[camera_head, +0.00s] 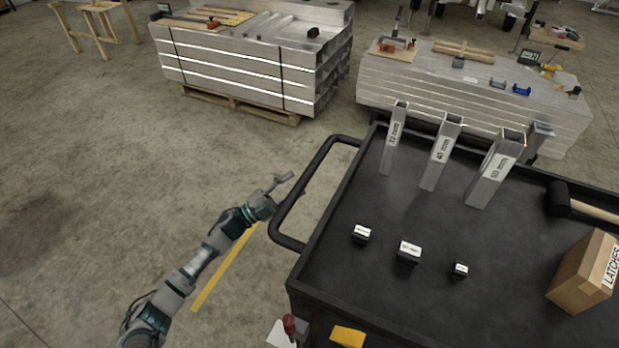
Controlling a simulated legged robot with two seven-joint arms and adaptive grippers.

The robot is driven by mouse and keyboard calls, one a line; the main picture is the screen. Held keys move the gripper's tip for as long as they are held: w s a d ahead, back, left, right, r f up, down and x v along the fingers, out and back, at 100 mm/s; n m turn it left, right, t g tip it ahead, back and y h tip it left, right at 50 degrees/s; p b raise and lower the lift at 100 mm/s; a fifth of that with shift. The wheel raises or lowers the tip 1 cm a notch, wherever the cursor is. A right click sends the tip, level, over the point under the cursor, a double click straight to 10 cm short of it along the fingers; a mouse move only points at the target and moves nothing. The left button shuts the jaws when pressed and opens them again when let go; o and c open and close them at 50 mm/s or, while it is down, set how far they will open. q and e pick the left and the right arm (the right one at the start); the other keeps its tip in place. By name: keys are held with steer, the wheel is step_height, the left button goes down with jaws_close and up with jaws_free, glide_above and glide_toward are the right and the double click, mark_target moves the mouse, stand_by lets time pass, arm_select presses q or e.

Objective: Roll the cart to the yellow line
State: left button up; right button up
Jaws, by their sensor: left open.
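The black cart (335,260) fills the right of the head view, with its tubular handle (312,160) sticking out on its left side. The yellow line (226,268) lies on the concrete floor left of the cart, partly hidden behind my left arm. My left gripper (281,182) is open, beside the left bar of the handle. I cannot tell whether it touches the bar. My right gripper is not in view.
On the cart stand square tubes (441,155), small black blocks (409,251), a mallet (562,199) and a latches box (583,272). Stacked aluminium profiles (235,72) and a second stack (470,97) stand behind. The floor at left is clear.

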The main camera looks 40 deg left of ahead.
mark_target(305, 178)
arm_select(q)
steer(key=x, duration=0.3)
steer(key=shift+w+b, duration=0.3)
steer(key=shift+w, duration=0.05)
steer(key=shift+w+d+r, duration=0.25)
steer(key=shift+d+r, duration=0.15)
steer(key=shift+d, duration=0.2)
steer(key=shift+a+f, duration=0.2)
steer(key=shift+a, duration=0.1)
jaws_close()
